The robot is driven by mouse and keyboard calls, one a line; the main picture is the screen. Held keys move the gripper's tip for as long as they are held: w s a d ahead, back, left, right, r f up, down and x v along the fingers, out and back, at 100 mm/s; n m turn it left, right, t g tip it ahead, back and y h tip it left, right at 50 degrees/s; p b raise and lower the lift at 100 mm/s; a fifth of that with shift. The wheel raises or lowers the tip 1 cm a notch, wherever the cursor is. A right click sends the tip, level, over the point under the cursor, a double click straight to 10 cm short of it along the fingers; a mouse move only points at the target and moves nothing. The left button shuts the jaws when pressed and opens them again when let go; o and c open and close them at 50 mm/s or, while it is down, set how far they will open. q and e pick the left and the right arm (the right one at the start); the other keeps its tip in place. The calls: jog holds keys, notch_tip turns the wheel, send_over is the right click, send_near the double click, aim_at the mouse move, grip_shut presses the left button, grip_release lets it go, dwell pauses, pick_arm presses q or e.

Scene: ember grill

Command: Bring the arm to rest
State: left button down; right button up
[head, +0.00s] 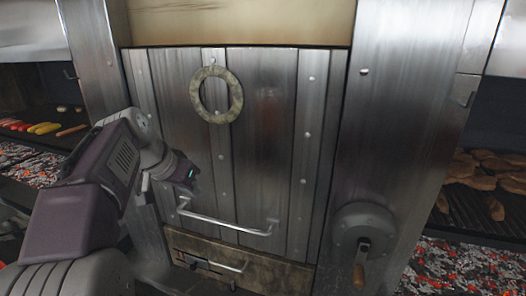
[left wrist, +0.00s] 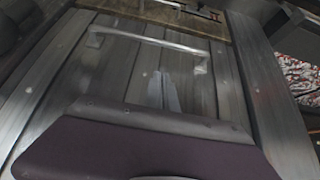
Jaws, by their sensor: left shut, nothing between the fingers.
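My left arm comes in from the left in the head view, bent at the elbow. Its gripper (head: 187,180) is in front of the metal-strapped door (head: 262,130), just above the left end of the door's bar handle (head: 228,218). In the left wrist view the shut, empty fingers (left wrist: 165,92) point toward the door planks, and the handle (left wrist: 150,42) lies beyond them near the top. I cannot tell whether the fingers touch the door. My right gripper is in neither view.
A round ring (head: 216,95) is on the upper door. A lower drawer (head: 240,262) with its own handle sits below. A crank wheel (head: 363,228) juts out at the right. Grills with glowing coals (head: 465,268) and food lie at both sides.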

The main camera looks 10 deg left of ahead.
pick_arm(q)
jog(key=s+d+f+m+g+h, duration=0.2)
jog(key=s+d+f+m+g, duration=0.15)
jog(key=d+f, duration=1)
jog(key=s+f+n+g+y, duration=0.1)
jog(key=s+f+n, duration=0.1)
jog(key=s+f, duration=0.3)
jog(key=s+a+f+n+g+y, duration=0.1)
jog(key=s+f+n, duration=0.2)
jog(key=s+f, duration=0.3)
notch_tip(320, 180, down, 5)
jog(key=shift+r, duration=0.1)
